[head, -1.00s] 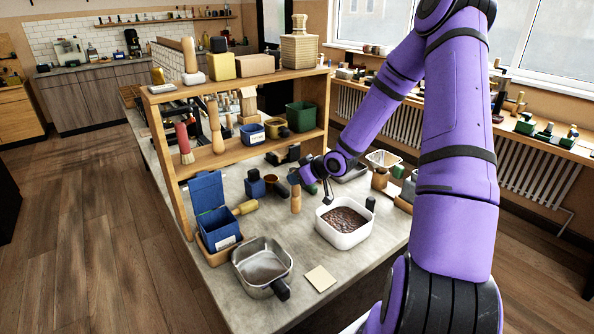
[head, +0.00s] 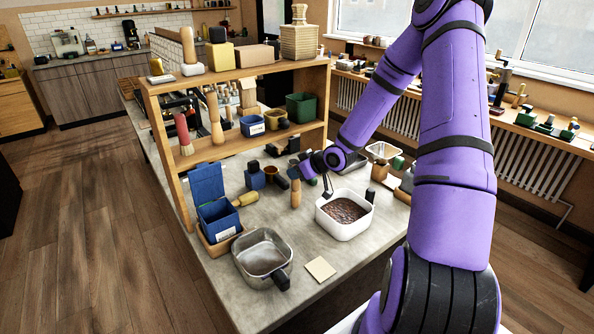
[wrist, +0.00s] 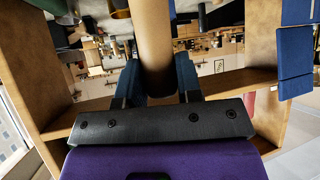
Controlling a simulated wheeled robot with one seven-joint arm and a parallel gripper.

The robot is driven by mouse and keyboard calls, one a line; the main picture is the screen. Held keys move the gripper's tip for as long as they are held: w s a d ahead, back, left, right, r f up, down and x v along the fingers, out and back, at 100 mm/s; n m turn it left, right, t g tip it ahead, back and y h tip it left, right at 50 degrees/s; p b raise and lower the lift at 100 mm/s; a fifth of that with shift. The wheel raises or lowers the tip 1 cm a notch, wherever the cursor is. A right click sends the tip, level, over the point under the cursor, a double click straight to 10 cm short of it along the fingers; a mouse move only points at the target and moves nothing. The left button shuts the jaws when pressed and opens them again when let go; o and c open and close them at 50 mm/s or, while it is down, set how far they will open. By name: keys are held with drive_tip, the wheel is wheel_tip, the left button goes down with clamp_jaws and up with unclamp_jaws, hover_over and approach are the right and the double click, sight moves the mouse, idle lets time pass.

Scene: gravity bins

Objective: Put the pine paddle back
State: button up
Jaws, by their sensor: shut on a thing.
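The pine paddle (head: 296,193) is a pale, round wooden piece hanging upright below my gripper (head: 300,174) in the head view. In the wrist view the paddle (wrist: 152,45) stands between the two blue-grey fingers of my gripper (wrist: 158,80), which are shut on it. Its far end runs out of the wrist picture. In the head view it shows in front of the worktop, left of a white bin (head: 325,222) with brown contents; I cannot tell whether its lower end touches the worktop.
A wooden shelf unit (head: 245,152) with bins, brushes and boxes stands behind and left. A blue lidded bin (head: 207,180), a metal pan (head: 246,275) and a pale square note (head: 320,269) are on the worktop (head: 215,272).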

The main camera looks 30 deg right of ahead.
drive_tip(key=shift+f, duration=0.25)
drive_tip(key=o, duration=1.1)
drive_tip(key=v, duration=1)
drive_tip(key=shift+s+d+r, duration=0.15)
drive_tip(key=shift+s, duration=0.2)
